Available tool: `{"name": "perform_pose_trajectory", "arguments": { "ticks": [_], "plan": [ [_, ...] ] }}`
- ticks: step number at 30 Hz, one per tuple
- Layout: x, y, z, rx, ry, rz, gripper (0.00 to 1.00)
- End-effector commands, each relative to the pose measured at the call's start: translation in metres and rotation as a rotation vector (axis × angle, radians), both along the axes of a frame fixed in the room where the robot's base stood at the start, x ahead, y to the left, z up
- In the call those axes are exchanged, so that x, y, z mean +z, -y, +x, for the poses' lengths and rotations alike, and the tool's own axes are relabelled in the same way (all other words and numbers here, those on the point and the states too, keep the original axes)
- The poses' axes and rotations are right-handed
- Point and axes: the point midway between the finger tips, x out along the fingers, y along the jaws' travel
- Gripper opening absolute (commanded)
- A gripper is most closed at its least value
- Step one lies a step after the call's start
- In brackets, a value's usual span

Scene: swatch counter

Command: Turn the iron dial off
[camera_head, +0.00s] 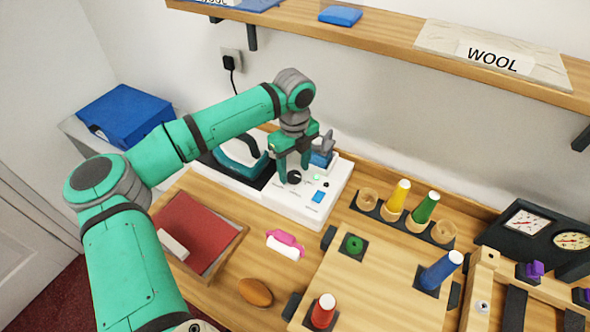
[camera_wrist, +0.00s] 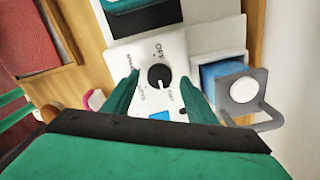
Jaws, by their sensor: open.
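The iron dial (camera_wrist: 158,77) is a round black knob on a white control panel (camera_wrist: 143,53). In the wrist view, OFF is printed above it and other small labels surround it. A small white mark on the knob seems to point down, away from OFF. The dial also shows in the head view (camera_head: 294,177). My gripper (camera_wrist: 159,80) is open, with one green finger on each side of the knob. I cannot tell whether they touch it. In the head view my gripper (camera_head: 294,174) reaches down over the panel. The teal and white iron (camera_head: 240,153) rests to the left.
A blue square (camera_head: 318,196) and a small green light (camera_head: 316,177) are on the panel. A grey handled part (camera_wrist: 243,95) stands close to the right finger. A red pad in a tray (camera_head: 236,243) and thread spools (camera_head: 397,200) are nearby. A shelf (camera_head: 380,32) hangs above.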

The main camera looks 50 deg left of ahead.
Motion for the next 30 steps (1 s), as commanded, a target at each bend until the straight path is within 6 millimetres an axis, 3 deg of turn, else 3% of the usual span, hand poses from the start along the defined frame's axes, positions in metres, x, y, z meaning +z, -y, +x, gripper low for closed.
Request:
{"name": "perform_pose_trajectory", "arguments": {
  "ticks": [4,12,13,18,30],
  "plan": [
    [-0.0099,0.0004,0.0001,-0.001,0.0,0.0,0.52],
    [-0.0115,0.0011,0.0008,-0.003,0.0,0.0,0.52],
    [-0.0114,0.0011,0.0008,-0.003,0.0,0.0,0.5],
    [-0.0113,0.0018,0.0014,-0.004,0.0,0.0,0.11],
    [-0.0109,0.0023,0.002,-0.064,0.001,0.0,0.11]
  ]
}}
